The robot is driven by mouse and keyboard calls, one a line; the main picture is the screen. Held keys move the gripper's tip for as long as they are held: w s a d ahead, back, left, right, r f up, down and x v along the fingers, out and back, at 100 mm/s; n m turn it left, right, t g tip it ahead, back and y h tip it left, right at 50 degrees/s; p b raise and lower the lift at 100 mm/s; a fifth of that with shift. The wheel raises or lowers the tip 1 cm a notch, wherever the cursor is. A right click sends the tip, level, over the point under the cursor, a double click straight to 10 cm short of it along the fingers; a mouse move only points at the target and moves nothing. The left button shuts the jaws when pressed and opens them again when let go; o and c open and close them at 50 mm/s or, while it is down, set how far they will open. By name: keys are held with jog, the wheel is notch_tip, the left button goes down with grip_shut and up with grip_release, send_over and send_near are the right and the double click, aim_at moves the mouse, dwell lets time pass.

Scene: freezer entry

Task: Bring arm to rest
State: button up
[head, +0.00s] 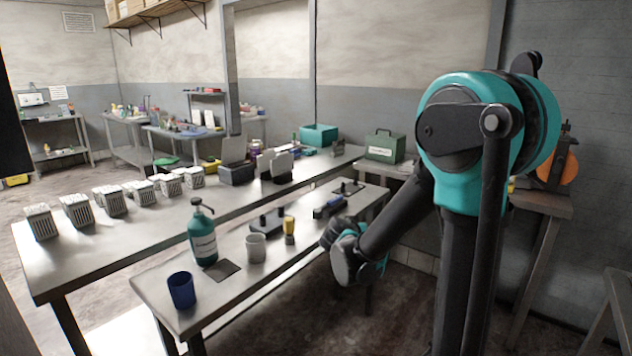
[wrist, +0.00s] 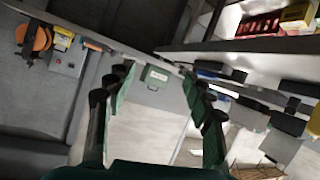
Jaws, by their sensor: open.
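My gripper (wrist: 160,98) shows in the wrist view with its two dark, green-edged fingers spread wide apart and nothing between them. Beyond the gap are a pale surface and a small green box with a white label (wrist: 157,76). In the head view my teal and black arm stands at the right, bent, with its forearm sloping down to the left. Its end is beside the right edge of the nearer metal bench (head: 225,278). The fingers cannot be made out clearly there.
The nearer bench holds a blue cup (head: 182,290), a teal pump bottle (head: 202,238), a grey mug (head: 256,248) and a yellow-topped item (head: 289,228). The longer bench (head: 120,240) behind carries several vented blocks. A green case (head: 385,146) stands behind my arm. Floor shows at far left.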

jog(key=s+d+f+g+y, duration=0.1)
jog(key=s+d+f+g, duration=0.2)
jog(key=s, duration=0.4)
jog(key=s+d+f+g, duration=0.1)
jog(key=s+d+f, duration=0.3)
jog(key=s+d, duration=0.15)
jog(key=s+a+f+n+g+y, duration=0.1)
jog(key=s+f+g+y, duration=0.1)
jog(key=s, duration=0.6)
jog(key=s+a+f+n+g+y, duration=0.1)
jog(key=s+f, duration=0.3)
jog(key=s, duration=0.4)
jog(key=shift+a+f+n+g+y, duration=0.2)
jog(key=shift+a+n+g+y, duration=0.15)
jog(key=shift+a+y, duration=0.4)
jog(key=shift+s, duration=0.1)
